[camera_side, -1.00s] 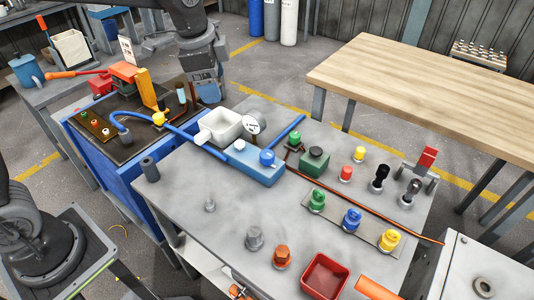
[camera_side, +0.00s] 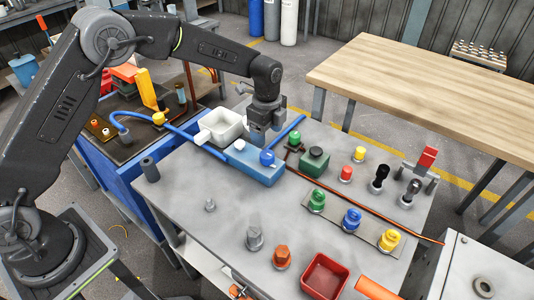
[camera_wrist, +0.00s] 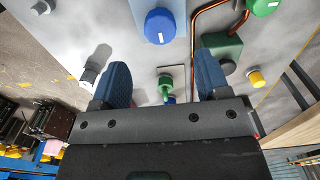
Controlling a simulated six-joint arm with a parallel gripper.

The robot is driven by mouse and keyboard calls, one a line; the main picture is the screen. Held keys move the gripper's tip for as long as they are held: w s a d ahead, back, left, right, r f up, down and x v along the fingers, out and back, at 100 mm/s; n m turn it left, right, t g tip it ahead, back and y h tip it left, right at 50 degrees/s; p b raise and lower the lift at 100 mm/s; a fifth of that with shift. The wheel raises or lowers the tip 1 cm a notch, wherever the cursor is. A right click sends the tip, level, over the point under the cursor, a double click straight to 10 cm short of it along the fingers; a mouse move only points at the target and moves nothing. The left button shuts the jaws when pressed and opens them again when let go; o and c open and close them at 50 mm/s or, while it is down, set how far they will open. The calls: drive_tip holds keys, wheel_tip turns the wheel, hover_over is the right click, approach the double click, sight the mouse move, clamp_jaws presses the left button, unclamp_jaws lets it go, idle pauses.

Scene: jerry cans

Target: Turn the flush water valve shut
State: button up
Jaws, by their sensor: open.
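The blue valve knob (camera_side: 267,157), which I take to be the flush water valve, sits on a blue box (camera_side: 240,160) joined by blue pipe. My gripper (camera_side: 257,138) points down over the back part of this box, close to the knob. In the wrist view a blue knob (camera_wrist: 160,25) with a white mark shows at the top, beyond the fingertips. My gripper (camera_wrist: 163,72) shows there with its two fingers apart and nothing between the tips. The side view does not clearly show whether a finger touches the knob.
A white basin (camera_side: 222,126) stands left of the gripper. A green knob (camera_side: 294,138) and a dark green box (camera_side: 314,160) stand to the right. Green, blue and yellow valves and a red tray (camera_side: 325,274) are nearer the front. The table's front left is mostly clear.

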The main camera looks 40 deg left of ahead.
sight(267, 154)
wheel_tip(267, 154, down, 8)
drive_tip(key=shift+f, duration=0.15)
idle(0.3)
drive_tip(key=c, duration=0.9)
